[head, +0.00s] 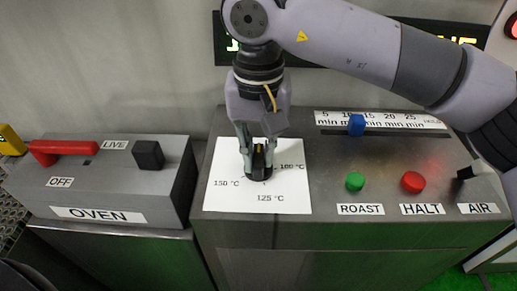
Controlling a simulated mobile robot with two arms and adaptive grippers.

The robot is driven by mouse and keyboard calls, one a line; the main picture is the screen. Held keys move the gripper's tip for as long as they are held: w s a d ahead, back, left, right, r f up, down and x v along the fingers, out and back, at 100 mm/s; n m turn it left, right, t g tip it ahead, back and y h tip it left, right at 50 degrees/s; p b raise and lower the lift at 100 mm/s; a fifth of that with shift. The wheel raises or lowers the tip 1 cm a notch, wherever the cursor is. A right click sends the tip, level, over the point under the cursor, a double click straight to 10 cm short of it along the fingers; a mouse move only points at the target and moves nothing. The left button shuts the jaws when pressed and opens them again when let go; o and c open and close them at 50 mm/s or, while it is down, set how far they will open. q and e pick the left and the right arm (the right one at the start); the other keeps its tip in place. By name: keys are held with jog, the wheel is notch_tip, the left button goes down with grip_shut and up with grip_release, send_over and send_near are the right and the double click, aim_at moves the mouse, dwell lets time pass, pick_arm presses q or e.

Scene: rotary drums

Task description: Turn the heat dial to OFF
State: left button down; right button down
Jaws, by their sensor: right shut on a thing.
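The heat dial (259,174) is a small black knob on a white card (225,196) on the grey console. The card reads 150 °C at left, 125 °C at the front and 100 °C at right. My right gripper (258,165) points down from above and is shut on the dial. Its fingers and wrist hide the back of the card, so I cannot see any OFF mark there. A small yellow mark shows at the top of the dial between the fingers. My left gripper is not in view.
Right of the card are a blue slider (356,125) on a minute scale, a green ROAST button (355,181), a red HALT button (413,182) and a black AIR control (468,172). At left, the OVEN box (120,180) carries a red lever (62,149).

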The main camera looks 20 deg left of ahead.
aim_at(259, 155)
jog(key=shift+r, duration=0.1)
jog(key=c, duration=1.6)
grip_release()
jog(key=shift+o, duration=0.2)
notch_tip(259, 155, up, 12)
